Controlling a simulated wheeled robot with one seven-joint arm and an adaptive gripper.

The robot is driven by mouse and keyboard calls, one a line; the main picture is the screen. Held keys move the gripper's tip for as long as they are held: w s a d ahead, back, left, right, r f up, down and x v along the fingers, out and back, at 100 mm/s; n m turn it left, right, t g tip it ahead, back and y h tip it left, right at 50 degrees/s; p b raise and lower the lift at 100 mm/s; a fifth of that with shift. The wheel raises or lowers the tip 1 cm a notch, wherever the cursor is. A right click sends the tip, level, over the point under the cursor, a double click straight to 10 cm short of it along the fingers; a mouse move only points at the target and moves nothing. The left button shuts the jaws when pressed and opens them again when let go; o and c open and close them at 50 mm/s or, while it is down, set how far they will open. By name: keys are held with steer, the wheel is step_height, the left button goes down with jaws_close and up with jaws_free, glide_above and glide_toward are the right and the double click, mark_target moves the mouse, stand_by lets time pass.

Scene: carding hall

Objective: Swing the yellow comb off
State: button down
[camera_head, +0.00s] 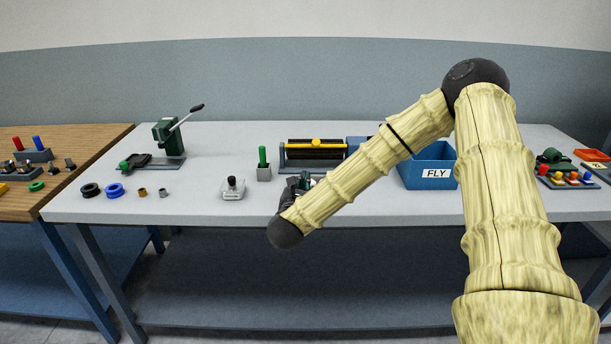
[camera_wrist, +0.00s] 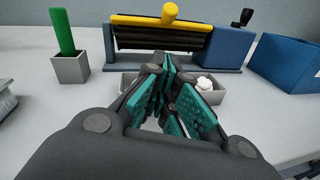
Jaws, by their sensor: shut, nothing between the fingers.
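The yellow comb (camera_head: 316,142) is a yellow bar with a knob at its middle, lying along the top of a black roller in a grey-blue stand. It also shows in the wrist view (camera_wrist: 150,20), level above the roller (camera_wrist: 160,40). My gripper (camera_head: 303,182) is on the near side of the stand, partly hidden by my arm in the head view. In the wrist view my gripper (camera_wrist: 170,68) is shut and empty, with its teal-padded fingers pointing toward the stand, below the comb and apart from it.
A small grey tray (camera_wrist: 129,85) with a white tuft (camera_wrist: 204,83) lies beyond my fingers. A green peg (camera_head: 262,156) in a grey block stands left of the stand. A blue FLY bin (camera_head: 428,157) stands to its right. A green lever press (camera_head: 168,138) is further left.

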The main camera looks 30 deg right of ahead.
mark_target(316, 144)
steer(key=p+x, duration=0.2)
steer(key=x, duration=0.6)
steer(key=shift+w+d+r, duration=0.15)
steer(key=shift+w, duration=0.05)
steer(key=shift+w+d+r+p, duration=0.35)
steer(key=shift+w+d+r, duration=0.1)
steer(key=shift+d+r, duration=0.25)
steer(key=shift+w+d+r, duration=0.2)
steer(key=shift+d+r, duration=0.05)
steer(key=shift+r, duration=0.25)
steer(key=shift+w+d, duration=0.15)
steer(key=shift+w+r, duration=0.1)
steer(key=shift+r, duration=0.05)
